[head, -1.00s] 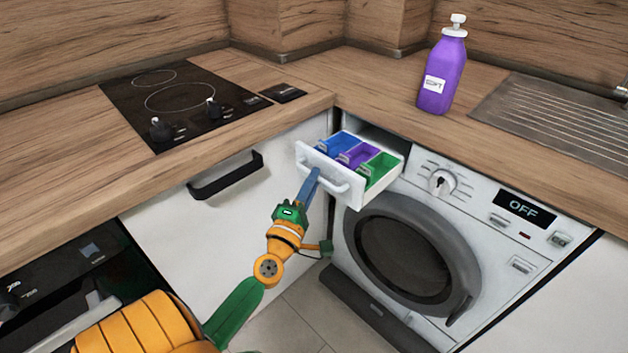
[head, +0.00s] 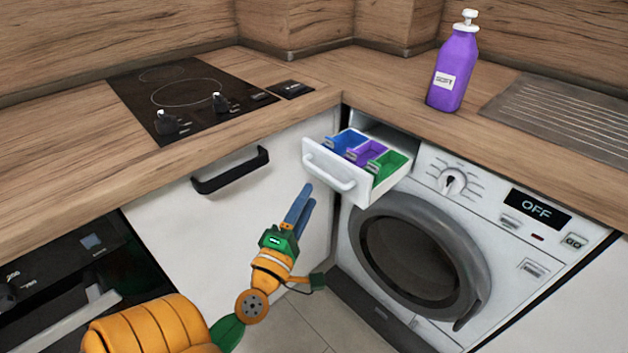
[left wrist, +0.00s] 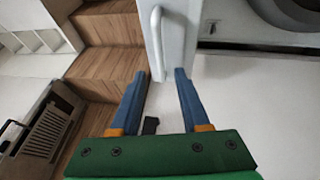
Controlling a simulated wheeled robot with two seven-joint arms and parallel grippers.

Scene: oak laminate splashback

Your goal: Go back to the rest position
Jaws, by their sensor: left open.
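My left gripper (head: 303,203) is in front of and below the washing machine's detergent drawer (head: 341,184). Its blue fingers are apart and empty, and they do not touch the drawer handle (head: 327,169). The drawer is pulled out and shows blue, purple and green compartments. In the left wrist view the open fingers (left wrist: 158,76) show with the white drawer front and its handle (left wrist: 157,42) beyond them. My right gripper is in neither view.
The washing machine (head: 475,205) has its round door shut and its display reads OFF. A purple bottle (head: 452,72) stands on the wooden counter. A black cabinet handle (head: 231,170) sticks out left of my gripper. Floor below the gripper is clear.

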